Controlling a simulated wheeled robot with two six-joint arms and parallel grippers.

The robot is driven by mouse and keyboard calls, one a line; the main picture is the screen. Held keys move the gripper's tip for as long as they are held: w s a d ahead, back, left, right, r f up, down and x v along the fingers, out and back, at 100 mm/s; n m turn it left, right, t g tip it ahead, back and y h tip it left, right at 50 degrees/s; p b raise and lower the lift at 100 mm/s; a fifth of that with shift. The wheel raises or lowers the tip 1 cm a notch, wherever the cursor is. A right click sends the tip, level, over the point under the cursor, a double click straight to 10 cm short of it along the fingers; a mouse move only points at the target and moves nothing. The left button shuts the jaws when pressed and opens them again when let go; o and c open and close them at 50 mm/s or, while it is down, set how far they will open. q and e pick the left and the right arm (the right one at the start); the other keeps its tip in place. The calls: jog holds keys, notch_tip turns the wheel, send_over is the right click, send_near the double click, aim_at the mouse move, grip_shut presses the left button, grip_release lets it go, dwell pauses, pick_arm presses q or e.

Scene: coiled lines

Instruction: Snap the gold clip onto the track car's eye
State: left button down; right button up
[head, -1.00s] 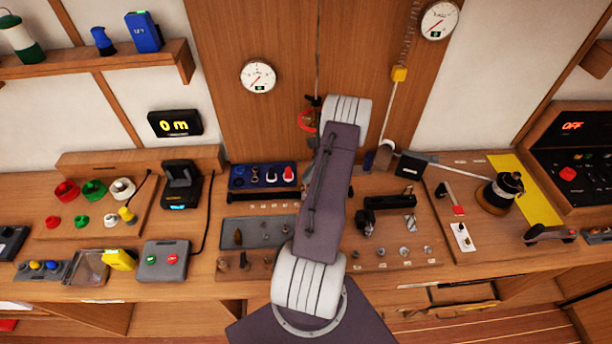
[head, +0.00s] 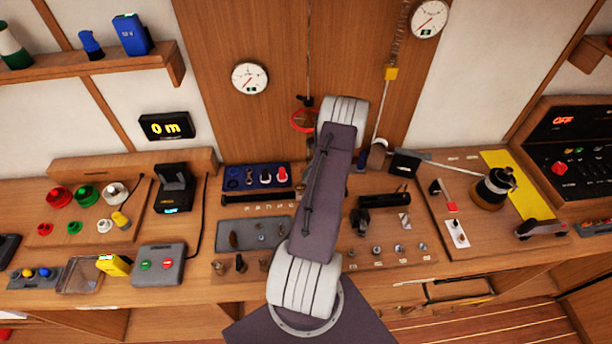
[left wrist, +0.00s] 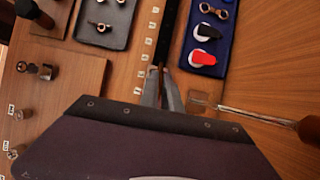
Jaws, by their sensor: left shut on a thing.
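My left arm rises through the middle of the head view and hides its own fingers there. In the left wrist view my left gripper (left wrist: 163,90) is shut, its two grey fingers close together over the bench. What they grip is too small and dark to make out. A yellow block (head: 391,73), which looks like the track car, sits high on the wall below a chain, with a pale line running down from it. Its eye is too small to tell. I cannot pick out the gold clip in either view. My right gripper is not in view.
A blue tray (head: 232,178) with knobs and a grey tray (head: 226,236) lie on the bench left of my arm. A red ring (head: 303,121) is on the wall beside my arm. A winch (head: 491,190) stands at right.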

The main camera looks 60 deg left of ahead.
pick_arm(q)
jog(key=shift+r, duration=0.15)
jog(key=shift+r+p, duration=0.8)
jog(key=c, duration=1.5)
grip_release()
jog(key=b+v, duration=0.2)
jog(key=v, duration=0.7)
jog(key=shift+b, duration=0.35)
